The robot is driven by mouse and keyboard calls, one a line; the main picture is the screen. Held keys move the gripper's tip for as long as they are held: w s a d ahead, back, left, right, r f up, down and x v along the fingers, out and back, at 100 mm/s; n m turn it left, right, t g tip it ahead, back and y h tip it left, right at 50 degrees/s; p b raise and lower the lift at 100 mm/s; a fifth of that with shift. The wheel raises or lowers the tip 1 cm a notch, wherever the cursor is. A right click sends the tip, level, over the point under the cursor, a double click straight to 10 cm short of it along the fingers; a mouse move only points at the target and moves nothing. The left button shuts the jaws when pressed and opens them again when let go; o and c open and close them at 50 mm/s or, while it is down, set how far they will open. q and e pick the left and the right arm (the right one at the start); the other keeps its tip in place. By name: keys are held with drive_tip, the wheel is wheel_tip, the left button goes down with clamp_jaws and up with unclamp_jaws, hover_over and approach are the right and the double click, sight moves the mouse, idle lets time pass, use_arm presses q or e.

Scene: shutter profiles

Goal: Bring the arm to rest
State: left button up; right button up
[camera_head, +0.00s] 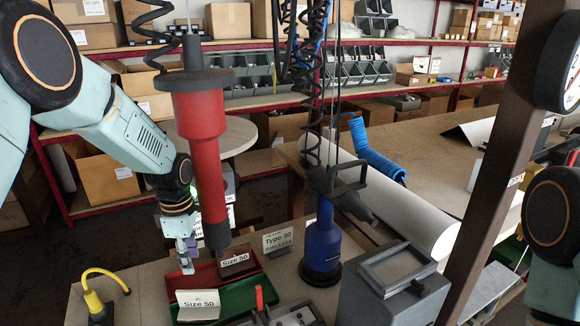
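My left arm comes in from the upper left and reaches down to the worktable (145,298). My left gripper (186,262) is at the table's back left, just left of the hanging red tool (203,125). It is small and partly hidden, so its finger opening is unclear, and I see nothing clearly held. Below and right of it are a red tray (207,276) with a "Size 50" card and a green tray (250,292). Part of my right arm shows at the right edge; its gripper is out of view.
A blue tool (321,250) stands on the table beside a "Type 30" sign (278,240). A grey box (392,285) stands front right. A yellow hooked tool (97,300) is front left. A brown post (500,160) rises at right. Shelves with boxes line the back.

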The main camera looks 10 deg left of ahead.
wheel_tip(320, 180, up, 10)
drive_tip(key=p, duration=0.9)
drive_tip(key=shift+p, duration=0.4)
drive_tip(key=shift+s, duration=0.15)
